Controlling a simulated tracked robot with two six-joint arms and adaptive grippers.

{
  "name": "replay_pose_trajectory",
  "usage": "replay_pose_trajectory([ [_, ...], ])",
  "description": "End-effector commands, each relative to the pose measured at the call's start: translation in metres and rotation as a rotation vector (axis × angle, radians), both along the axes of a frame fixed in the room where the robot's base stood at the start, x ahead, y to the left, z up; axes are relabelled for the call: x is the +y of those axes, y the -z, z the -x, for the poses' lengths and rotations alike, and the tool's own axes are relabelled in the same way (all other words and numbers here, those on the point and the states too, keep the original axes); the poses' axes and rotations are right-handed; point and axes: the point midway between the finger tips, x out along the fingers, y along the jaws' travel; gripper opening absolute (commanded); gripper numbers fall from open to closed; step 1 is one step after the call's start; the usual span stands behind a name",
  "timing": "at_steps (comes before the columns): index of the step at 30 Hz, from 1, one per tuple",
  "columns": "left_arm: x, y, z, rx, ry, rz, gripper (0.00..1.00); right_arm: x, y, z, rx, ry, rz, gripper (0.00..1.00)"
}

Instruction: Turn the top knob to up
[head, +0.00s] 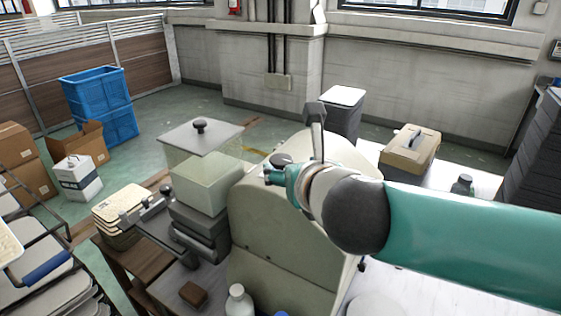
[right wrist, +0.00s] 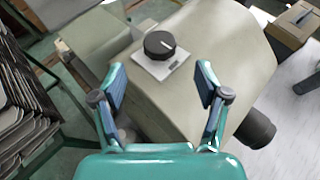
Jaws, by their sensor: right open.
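The black round knob (right wrist: 160,45) sits on a small pale plate (right wrist: 165,64) on the top of a beige housing (right wrist: 215,55). A white line on the knob points toward the right of the right wrist view. The beige housing also shows in the head view (head: 270,235). My right gripper (right wrist: 160,72) is open and empty, its two fingers apart on either side of the view below the knob and not touching it. In the head view my right gripper (head: 276,172) is over the housing's upper part, partly hidden by its own wrist. My left gripper is not in view.
A pale box (head: 208,183) and a grey-lidded case with a black knob (head: 200,137) stand left of the housing. A white bottle (head: 238,301) and a brown block (head: 193,294) are in front. A tan case (head: 410,150) stands at right.

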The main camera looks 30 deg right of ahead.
Motion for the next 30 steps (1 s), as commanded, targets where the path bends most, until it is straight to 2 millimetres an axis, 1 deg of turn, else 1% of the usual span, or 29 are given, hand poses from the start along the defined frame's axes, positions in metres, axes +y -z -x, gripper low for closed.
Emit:
replay_pose_trajectory([
  [1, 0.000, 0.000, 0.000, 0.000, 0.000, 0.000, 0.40, -0.004, 0.006, -0.010, 0.007, 0.004, 0.001, 0.74],
  [3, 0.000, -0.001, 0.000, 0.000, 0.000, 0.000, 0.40, -0.007, 0.011, -0.023, 0.006, 0.005, 0.000, 0.74],
  [6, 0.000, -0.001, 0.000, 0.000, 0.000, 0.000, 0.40, -0.011, 0.018, -0.038, 0.005, 0.003, 0.000, 0.74],
  [10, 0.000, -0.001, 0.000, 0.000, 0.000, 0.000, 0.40, -0.014, 0.024, -0.053, 0.002, 0.002, -0.001, 0.74],
  [15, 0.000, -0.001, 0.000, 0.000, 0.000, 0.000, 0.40, -0.017, 0.027, -0.062, 0.001, 0.001, -0.002, 0.74],
  [23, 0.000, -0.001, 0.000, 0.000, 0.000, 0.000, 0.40, -0.017, 0.027, -0.063, 0.000, 0.001, -0.003, 0.74],
  [24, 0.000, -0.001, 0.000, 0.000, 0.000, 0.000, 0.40, -0.017, 0.027, -0.063, 0.000, 0.001, -0.003, 0.73],
  [25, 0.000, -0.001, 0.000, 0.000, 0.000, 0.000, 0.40, -0.017, 0.027, -0.063, 0.000, 0.002, -0.003, 0.68],
  [30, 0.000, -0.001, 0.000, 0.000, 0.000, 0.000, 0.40, -0.018, 0.027, -0.063, 0.001, 0.002, -0.002, 0.39],
])
